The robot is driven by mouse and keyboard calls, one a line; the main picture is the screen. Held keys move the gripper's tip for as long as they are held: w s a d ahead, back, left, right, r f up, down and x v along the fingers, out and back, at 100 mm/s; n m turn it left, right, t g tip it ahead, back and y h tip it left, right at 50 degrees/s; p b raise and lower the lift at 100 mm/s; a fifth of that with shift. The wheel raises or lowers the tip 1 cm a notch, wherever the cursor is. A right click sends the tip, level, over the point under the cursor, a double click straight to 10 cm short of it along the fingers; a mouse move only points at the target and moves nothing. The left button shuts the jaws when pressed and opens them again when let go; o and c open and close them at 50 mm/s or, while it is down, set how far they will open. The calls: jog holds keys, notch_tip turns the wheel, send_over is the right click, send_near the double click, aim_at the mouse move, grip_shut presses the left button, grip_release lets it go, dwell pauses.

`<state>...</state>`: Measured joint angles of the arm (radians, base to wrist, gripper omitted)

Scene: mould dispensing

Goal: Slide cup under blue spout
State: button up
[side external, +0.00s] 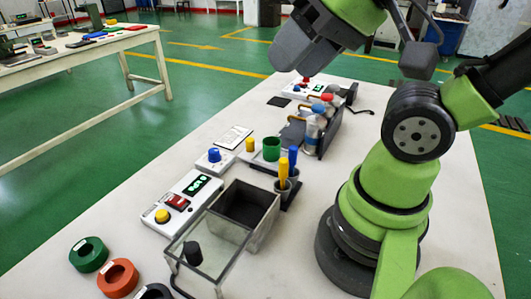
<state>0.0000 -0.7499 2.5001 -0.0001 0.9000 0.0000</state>
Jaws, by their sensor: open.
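A green cup (271,148) stands upright near the middle of the white table. No blue spout can be made out for sure. Blue parts that show are a round blue knob (214,154) on a small white unit left of the cup, and a blue-capped bottle (316,110) in the rack behind it. My gripper (297,66) is grey, at the top middle, raised above the far part of the table and well away from the cup. It is open, with nothing visible in it; its fingertips are hard to make out.
A dark rack (297,132) holds bottles. A holder (288,192) with yellow and blue-handled tools stands beside a clear-walled box (262,232). A control box (177,218) has buttons. Green (88,254) and orange (118,278) rings lie at front left. The table's left edge is mostly clear.

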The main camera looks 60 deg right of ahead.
dwell(0.4)
jog(key=shift+o, duration=0.7)
jog(key=n+g+h, duration=0.2)
jog(key=n+g, duration=0.5)
send_over(250, 139)
notch_tip(250, 139, down, 18)
jog(key=shift+a+f, duration=0.1)
jog(key=shift+f, duration=0.15)
notch_tip(250, 139, down, 10)
jog(key=shift+f, duration=0.1)
